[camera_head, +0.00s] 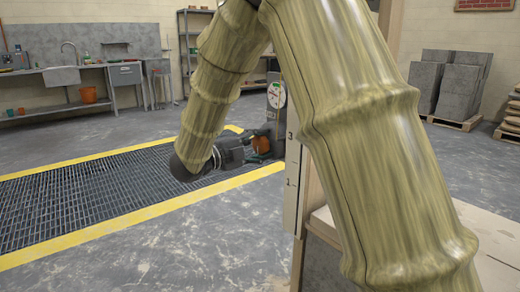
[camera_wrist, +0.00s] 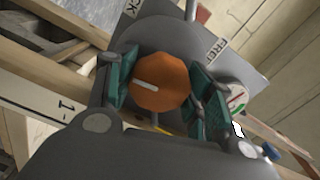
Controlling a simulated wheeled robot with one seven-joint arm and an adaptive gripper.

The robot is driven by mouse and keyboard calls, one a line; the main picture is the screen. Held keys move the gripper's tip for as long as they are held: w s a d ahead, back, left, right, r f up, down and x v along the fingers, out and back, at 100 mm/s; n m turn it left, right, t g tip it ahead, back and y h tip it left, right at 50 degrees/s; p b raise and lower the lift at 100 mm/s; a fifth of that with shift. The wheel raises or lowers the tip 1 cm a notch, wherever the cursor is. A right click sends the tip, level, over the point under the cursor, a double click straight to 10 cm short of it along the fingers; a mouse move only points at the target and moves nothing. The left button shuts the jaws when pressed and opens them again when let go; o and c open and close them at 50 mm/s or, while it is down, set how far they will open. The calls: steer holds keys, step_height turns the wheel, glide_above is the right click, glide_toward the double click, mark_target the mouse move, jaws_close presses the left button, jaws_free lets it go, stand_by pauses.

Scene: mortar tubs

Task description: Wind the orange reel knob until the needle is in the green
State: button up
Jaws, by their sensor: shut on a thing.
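The orange reel knob (camera_wrist: 160,84) is faceted with a white mark on its face. In the wrist view it sits between the two green-padded fingers of my gripper (camera_wrist: 167,88), which is shut on it. The white mark slants slightly from upper left to lower right. The dial (camera_wrist: 233,97) to the right has a white face with green and red; its exact needle reading is too small to tell. In the head view my gripper (camera_head: 254,144) is at the reel, with a bit of the orange knob (camera_head: 262,144) showing. The dial (camera_head: 276,95) shows above it.
A yellow-edged floor grate (camera_head: 90,195) lies to the left. A wooden post with a numbered scale (camera_head: 293,185) stands close to the right of my gripper. Grey blocks (camera_head: 450,85) are stacked at the back right. A sink bench (camera_head: 62,76) stands at the back left.

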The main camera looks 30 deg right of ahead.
steer(key=m+b, duration=0.2)
steer(key=m, duration=0.2)
steer(key=shift+f+m+b, duration=0.15)
steer(key=shift+m+b, duration=0.25)
stand_by(0.4)
steer(key=o, duration=1)
steer(key=shift+o, duration=0.2)
steer(key=shift+a, duration=0.1)
steer(key=s+a, duration=0.1)
steer(key=a, duration=1)
steer(key=shift+a, duration=0.4)
